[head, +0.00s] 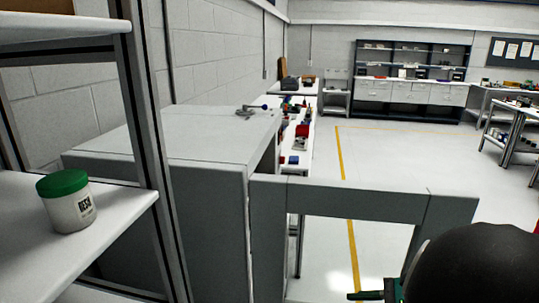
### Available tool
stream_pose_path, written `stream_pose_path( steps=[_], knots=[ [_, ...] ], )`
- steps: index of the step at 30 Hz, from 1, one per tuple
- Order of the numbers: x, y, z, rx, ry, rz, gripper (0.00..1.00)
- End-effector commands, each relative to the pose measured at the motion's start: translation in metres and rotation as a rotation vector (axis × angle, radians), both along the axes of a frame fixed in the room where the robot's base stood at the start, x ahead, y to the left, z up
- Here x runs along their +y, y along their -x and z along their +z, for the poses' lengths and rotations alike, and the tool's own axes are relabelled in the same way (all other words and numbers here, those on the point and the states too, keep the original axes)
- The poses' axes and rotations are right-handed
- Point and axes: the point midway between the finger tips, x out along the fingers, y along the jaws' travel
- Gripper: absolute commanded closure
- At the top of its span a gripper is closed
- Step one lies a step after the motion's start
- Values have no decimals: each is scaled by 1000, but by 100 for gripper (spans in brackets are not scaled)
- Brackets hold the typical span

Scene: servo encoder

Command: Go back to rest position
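A dark rounded part of my arm fills the lower right corner of the head view. A small dark green and black piece sticks out left of it at the bottom edge, cut off by the frame. I cannot tell whether this piece belongs to my gripper. No fingertips show clearly, and nothing held can be seen.
A white jar with a green lid (68,201) stands on a white shelf (110,222) close at left. A grey cabinet (205,215) and a grey frame (345,200) stand ahead. A bench with small parts (297,133) lies beyond. Open floor (390,155) extends right of it.

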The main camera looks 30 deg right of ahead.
Motion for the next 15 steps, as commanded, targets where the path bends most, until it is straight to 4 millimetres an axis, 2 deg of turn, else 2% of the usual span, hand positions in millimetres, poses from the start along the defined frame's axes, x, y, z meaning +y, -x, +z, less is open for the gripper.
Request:
stream_pose_path(
  steps=[1, 6, 9, 15],
  knots=[
    [25, -11, 4, 14, 81, 117, 65],
    [89, -25, 7, 42, 382, 479, 65],
    [120, -28, 9, 27, 578, 683, 65],
    [166, -31, 21, -75, 1007, 1053, 65]
  ],
)
